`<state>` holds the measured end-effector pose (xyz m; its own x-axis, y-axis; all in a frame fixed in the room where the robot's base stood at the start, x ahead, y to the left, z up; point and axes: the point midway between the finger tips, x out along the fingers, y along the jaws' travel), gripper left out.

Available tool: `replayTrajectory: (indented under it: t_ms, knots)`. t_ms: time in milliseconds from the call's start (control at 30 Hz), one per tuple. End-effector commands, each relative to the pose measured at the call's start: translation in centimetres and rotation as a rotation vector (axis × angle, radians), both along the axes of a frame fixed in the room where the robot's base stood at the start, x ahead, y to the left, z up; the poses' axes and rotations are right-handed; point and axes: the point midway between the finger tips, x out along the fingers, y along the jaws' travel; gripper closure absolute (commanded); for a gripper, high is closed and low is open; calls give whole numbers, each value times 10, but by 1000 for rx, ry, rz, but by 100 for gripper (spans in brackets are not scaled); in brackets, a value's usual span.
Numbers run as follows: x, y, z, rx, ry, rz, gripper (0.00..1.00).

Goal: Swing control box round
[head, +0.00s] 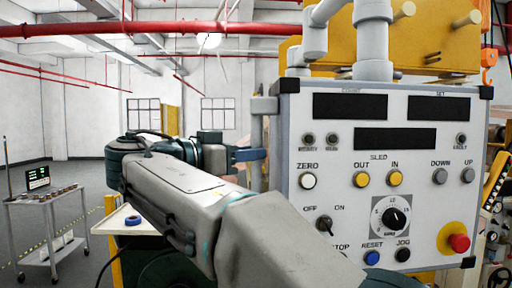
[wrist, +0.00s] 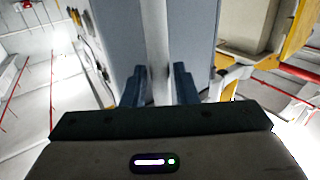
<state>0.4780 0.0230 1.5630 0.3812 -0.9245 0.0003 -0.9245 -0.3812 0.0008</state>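The control box (head: 340,150) hangs from a grey pipe arm at the right of the head view, its front panel of dark displays, knobs and buttons facing me. A grey bar handle (head: 263,106) stands out from its left side. In the wrist view, the grey bar (wrist: 157,40) runs down between the two blue fingers of my gripper (wrist: 160,85). The fingers lie one on each side of it; whether they touch it cannot be told. In the head view my gripper (head: 252,155) is at the box's left edge, partly hidden behind my arm.
The jointed grey pipe (head: 373,40) carries the box from above. A yellow machine body (head: 430,40) stands behind it. A trolley (head: 45,200) with a small screen stands at the far left. A table with a blue ring (head: 133,220) is behind my arm. Open floor lies to the left.

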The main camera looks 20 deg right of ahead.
Motion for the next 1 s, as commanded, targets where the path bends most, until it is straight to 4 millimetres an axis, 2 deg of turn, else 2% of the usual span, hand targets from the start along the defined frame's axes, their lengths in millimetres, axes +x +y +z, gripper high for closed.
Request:
replayTrajectory:
  t_ms: [100, 200, 500, 533, 600, 633, 1000]
  knots:
    - [5, -14, 2, -1, 0, -3, 74]
    - [8, -19, 1, 0, -1, -1, 74]
    - [9, -22, 0, 0, -1, 0, 74]
    - [9, -22, 0, 0, -1, 0, 76]
    - [9, -22, 0, 0, -1, 0, 96]
    - [9, -22, 0, 0, -1, 0, 100]
    - [18, -30, 0, 0, 0, -17, 100]
